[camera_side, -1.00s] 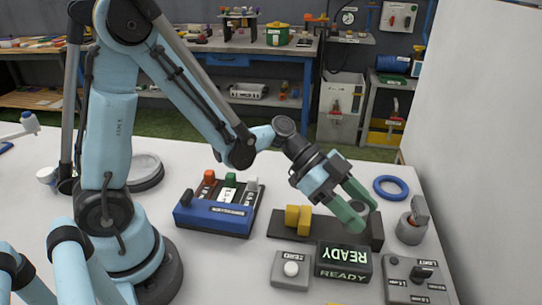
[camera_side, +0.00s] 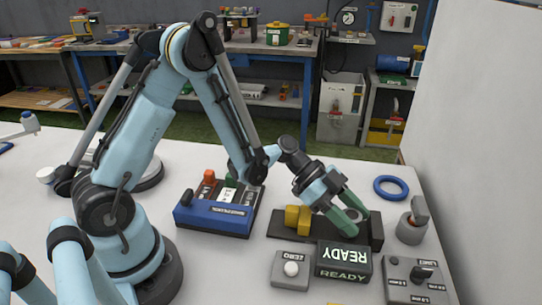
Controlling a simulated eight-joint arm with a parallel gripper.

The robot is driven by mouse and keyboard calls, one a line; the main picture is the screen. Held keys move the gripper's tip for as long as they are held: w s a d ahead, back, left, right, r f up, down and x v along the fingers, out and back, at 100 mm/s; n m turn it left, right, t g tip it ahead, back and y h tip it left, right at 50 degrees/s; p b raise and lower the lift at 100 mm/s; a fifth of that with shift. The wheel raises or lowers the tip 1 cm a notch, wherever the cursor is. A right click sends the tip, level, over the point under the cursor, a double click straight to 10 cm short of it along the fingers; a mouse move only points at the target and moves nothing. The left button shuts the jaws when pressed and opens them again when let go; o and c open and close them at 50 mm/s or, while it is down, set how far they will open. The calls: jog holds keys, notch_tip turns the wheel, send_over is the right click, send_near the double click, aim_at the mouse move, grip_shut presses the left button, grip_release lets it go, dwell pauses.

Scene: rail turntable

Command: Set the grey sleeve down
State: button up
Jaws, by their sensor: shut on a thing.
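My gripper (camera_side: 355,218), with green fingers, is shut on the grey sleeve (camera_side: 355,214). The sleeve shows only as a small grey ring between the fingers; the rest is hidden. The gripper is tilted down to the right, over the right part of a dark fixture (camera_side: 376,231). I cannot tell whether the sleeve touches the fixture. A yellow block (camera_side: 297,218) sits on the left part of the fixture, left of the fingers.
A black READY display (camera_side: 343,263) stands close in front of the fixture. A grey button box (camera_side: 291,271) and a grey control box (camera_side: 417,280) flank it. A blue ring (camera_side: 391,188) and a grey round holder (camera_side: 411,228) are at right. A blue-fronted rack (camera_side: 213,217) is left.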

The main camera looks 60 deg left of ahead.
jog(key=o, duration=1)
jog(key=shift+f, duration=0.1)
jog(key=shift+a+r, duration=0.25)
jog(key=shift+r, duration=0.05)
jog(key=shift+s+a+r+n+t+y, duration=0.55)
jog(key=shift+s+a+r+n+y, duration=1.3)
jog(key=shift+a+n, duration=0.45)
jog(key=shift+s+a+r+n+t+y, duration=0.6)
jog(key=shift+s+a+r+n+y, duration=1.25)
jog(key=shift+n, duration=0.65)
jog(key=shift+s+a+r+n+t+y, duration=0.55)
jog(key=shift+s+a+r+n+y, duration=1.05)
jog(key=shift+s+a+n+y, duration=0.65)
